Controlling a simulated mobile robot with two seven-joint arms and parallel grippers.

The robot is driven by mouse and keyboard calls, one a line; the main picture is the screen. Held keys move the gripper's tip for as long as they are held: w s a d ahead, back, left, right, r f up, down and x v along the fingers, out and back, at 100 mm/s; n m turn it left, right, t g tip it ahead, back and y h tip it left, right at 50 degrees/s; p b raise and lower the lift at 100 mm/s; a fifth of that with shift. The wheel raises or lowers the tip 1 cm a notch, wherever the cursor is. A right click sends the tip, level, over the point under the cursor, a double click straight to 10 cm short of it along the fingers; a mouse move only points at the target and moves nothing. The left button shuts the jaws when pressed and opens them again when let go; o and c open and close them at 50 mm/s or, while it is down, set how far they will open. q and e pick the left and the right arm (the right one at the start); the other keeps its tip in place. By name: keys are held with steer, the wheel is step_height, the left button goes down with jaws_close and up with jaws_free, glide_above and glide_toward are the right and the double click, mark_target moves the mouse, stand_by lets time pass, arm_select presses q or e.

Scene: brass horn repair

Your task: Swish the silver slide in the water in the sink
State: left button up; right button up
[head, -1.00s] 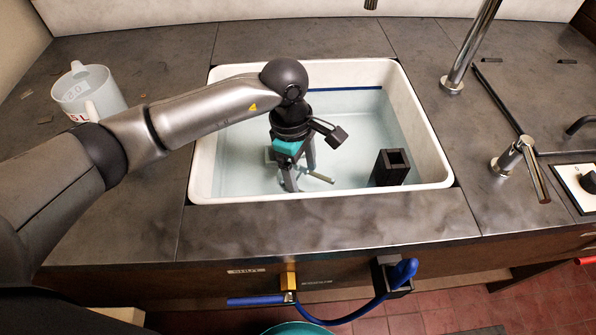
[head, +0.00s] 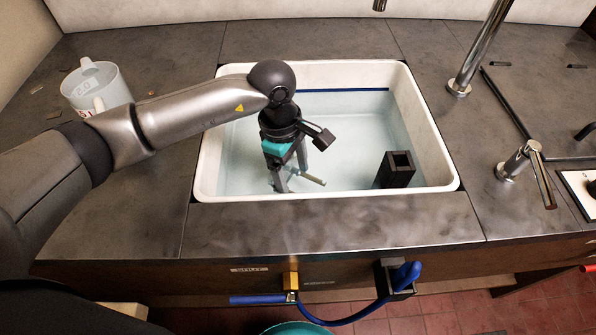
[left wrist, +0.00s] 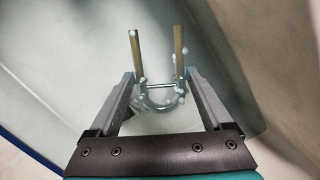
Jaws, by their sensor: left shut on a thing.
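The white sink (head: 449,160) holds pale, clear water (head: 345,125). My left gripper (head: 290,180) points down into the sink, left of its middle, with its fingertips low at the water. It is shut on the silver slide (head: 314,180), of which only a small part shows in the head view. In the left wrist view, the slide (left wrist: 160,87) sits between the fingertips (left wrist: 161,80), its U-bend toward me and its two straight tubes pointing away. How deep it is in the water is hard to tell. My right gripper is not in view.
A black square-topped holder (head: 397,168) stands in the sink's front right corner. A clear jug (head: 97,88) stands on the counter at left. A tap (head: 470,55) rises at the right. A blue hose (head: 350,315) hangs at the counter front.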

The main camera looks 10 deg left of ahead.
arm_select(q)
steer(key=shift+f, duration=0.1)
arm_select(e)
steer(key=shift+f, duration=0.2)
arm_select(q)
steer(key=shift+w+d+f+b, duration=0.15)
steer(key=shift+d+b, duration=0.15)
steer(key=shift+d, duration=0.35)
steer(key=shift+w+d+r+b, duration=0.15)
steer(key=shift+d+b, duration=0.15)
steer(key=shift+d, duration=0.3)
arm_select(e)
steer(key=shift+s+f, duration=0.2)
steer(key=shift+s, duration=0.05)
arm_select(q)
steer(key=shift+a+f, duration=0.1)
steer(key=shift+a, duration=0.05)
steer(key=shift+s+a, duration=0.2)
steer(key=shift+a, duration=0.45)
steer(key=shift+s+a, duration=0.2)
steer(key=shift+a, duration=0.45)
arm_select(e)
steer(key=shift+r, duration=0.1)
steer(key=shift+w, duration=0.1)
arm_select(q)
steer(key=shift+w+d, duration=0.1)
steer(key=shift+d, duration=0.15)
